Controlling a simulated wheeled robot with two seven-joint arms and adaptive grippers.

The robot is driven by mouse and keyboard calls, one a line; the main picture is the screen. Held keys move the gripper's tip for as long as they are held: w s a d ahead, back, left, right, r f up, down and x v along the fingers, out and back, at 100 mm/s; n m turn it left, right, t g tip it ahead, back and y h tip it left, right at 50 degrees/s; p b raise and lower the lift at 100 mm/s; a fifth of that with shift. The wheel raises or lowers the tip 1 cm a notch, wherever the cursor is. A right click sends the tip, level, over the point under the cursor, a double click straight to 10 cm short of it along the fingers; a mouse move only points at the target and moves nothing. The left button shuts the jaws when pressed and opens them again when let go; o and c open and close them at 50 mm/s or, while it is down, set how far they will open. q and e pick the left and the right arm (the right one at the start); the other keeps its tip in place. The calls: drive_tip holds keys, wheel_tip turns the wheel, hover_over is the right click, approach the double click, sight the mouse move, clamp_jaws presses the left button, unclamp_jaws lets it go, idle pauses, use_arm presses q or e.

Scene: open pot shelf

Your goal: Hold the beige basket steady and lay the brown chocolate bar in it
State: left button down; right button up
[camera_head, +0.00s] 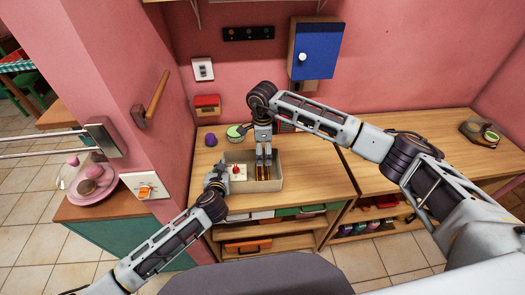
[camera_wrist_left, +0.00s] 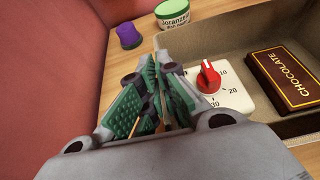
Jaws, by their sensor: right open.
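The beige basket (camera_head: 277,185) stands on the wooden counter. The brown chocolate bar (camera_wrist_left: 287,75), with gold lettering, lies inside the basket at its right side in the left wrist view. It also shows in the head view (camera_head: 262,177), below my right gripper (camera_head: 263,162). That gripper points down into the basket, open. My left gripper (camera_head: 216,180) is at the basket's left wall; in the left wrist view its green-padded fingers (camera_wrist_left: 155,95) are close together around the wall, whose gripped part is mostly hidden.
A white timer with a red knob (camera_wrist_left: 208,77) is in the basket beside the bar. Behind the basket stand a purple object (camera_head: 210,139) and a green-lidded tub (camera_head: 234,131). The counter to the right of the basket (camera_head: 318,180) is clear.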

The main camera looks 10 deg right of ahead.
use_arm(q)
drive_tip(key=c, duration=1.6)
unclamp_jaws()
drive_tip(key=shift+o, duration=0.2)
drive_tip(key=shift+s, duration=0.2)
drive_tip(key=d+v, duration=0.1)
drive_tip(key=v, duration=1)
drive_tip(key=shift+s+a, duration=0.3)
drive_tip(key=shift+a, duration=0.2)
drive_tip(key=shift+r, duration=0.1)
drive_tip(key=shift+s, duration=0.1)
